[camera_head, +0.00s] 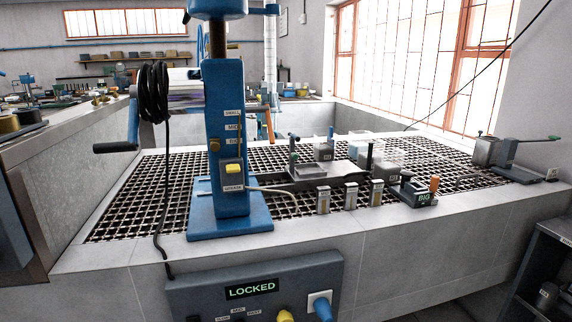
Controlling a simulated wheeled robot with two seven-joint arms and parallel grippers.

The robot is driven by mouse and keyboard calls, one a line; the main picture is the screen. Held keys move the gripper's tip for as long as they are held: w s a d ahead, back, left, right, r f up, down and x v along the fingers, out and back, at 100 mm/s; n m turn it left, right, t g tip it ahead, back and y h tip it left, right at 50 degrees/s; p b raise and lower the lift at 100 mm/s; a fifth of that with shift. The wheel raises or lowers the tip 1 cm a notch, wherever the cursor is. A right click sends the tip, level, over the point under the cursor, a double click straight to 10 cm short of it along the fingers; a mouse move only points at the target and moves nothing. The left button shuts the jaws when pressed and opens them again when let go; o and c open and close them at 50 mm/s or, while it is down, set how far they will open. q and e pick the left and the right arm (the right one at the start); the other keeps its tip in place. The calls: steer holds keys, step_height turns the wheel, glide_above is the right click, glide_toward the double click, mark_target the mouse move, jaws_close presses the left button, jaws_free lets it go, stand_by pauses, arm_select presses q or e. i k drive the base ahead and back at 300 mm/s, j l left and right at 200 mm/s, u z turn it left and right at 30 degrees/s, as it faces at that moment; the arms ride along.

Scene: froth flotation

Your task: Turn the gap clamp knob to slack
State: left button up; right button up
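No knob in view carries a readable gap clamp label, so I cannot tell which one it is. A blue-grey control panel (200,291) at the bottom front has a lit display (252,289) reading LOCKED. A yellow knob (285,316) sits low on it, cut by the picture's edge. A blue knob (321,306) sits on a white plate to its right. The blue machine column (225,130) stands behind the panel, with size labels and a yellow button (233,169). Neither of my grippers is in view.
The machine stands on a black grating (120,200) within a grey stone rim (330,240). A metal plate, clear containers and several small labelled blocks (350,196) lie right of it.

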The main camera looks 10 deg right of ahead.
mark_target(435, 180)
steer(key=z, duration=1.3)
